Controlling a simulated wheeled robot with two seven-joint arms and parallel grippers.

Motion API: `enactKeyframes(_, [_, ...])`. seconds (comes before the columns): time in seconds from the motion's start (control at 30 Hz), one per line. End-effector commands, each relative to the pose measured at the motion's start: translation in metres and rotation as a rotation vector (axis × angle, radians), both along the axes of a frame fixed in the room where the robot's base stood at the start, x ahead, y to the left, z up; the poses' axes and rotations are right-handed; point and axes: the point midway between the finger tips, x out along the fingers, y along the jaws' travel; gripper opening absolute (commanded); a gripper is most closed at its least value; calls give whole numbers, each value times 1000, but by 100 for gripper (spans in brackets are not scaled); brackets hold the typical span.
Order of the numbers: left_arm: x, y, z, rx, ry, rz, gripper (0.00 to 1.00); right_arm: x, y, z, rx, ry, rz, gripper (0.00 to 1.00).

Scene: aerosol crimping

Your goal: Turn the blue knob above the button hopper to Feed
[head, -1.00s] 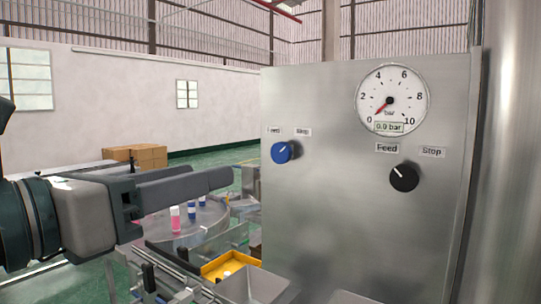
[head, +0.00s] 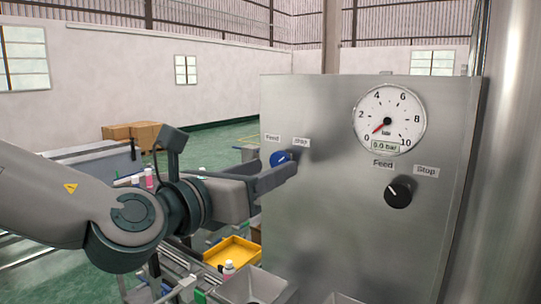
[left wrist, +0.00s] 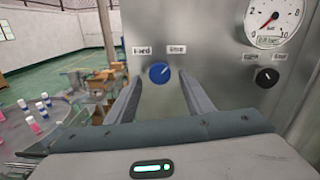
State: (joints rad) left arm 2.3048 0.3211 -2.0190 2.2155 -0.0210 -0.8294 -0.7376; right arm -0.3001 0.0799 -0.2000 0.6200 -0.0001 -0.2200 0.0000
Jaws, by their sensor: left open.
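The blue knob (head: 279,158) sits on the upright steel panel (head: 330,220), under a Feed label (head: 272,138) on its left and a Stop label (head: 301,142) on its right. Its white mark slants up to the right, toward Stop. The knob also shows in the left wrist view (left wrist: 159,73), framed between my fingertips. My left gripper (head: 277,174) is open at the panel, its fingers reaching toward the knob from either side. I cannot tell whether they touch it. My right gripper is out of view.
A black knob (head: 398,192) and a pressure gauge (head: 389,120) are on the panel to the right. Below are a yellow tray (head: 240,246) and a grey metal hopper (head: 248,284). A steel column (head: 470,170) stands at the far right.

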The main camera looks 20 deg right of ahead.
Motion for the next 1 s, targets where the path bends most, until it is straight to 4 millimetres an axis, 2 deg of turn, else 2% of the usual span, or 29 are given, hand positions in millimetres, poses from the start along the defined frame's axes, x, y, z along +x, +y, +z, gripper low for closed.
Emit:
enactKeyframes(0.2, [9,-11,0,0,0,1,48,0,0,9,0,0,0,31])
enactKeyframes(0.5, [10,-12,0,-1,-1,1,48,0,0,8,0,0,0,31])
enactKeyframes(0.53, [10,-12,0,-1,-1,1,45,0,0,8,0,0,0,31])
enactKeyframes(0.7, [10,-12,0,-1,-1,1,6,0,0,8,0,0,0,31])
enactKeyframes(1.0, [10,-12,-1,-11,11,1,7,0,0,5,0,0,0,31])
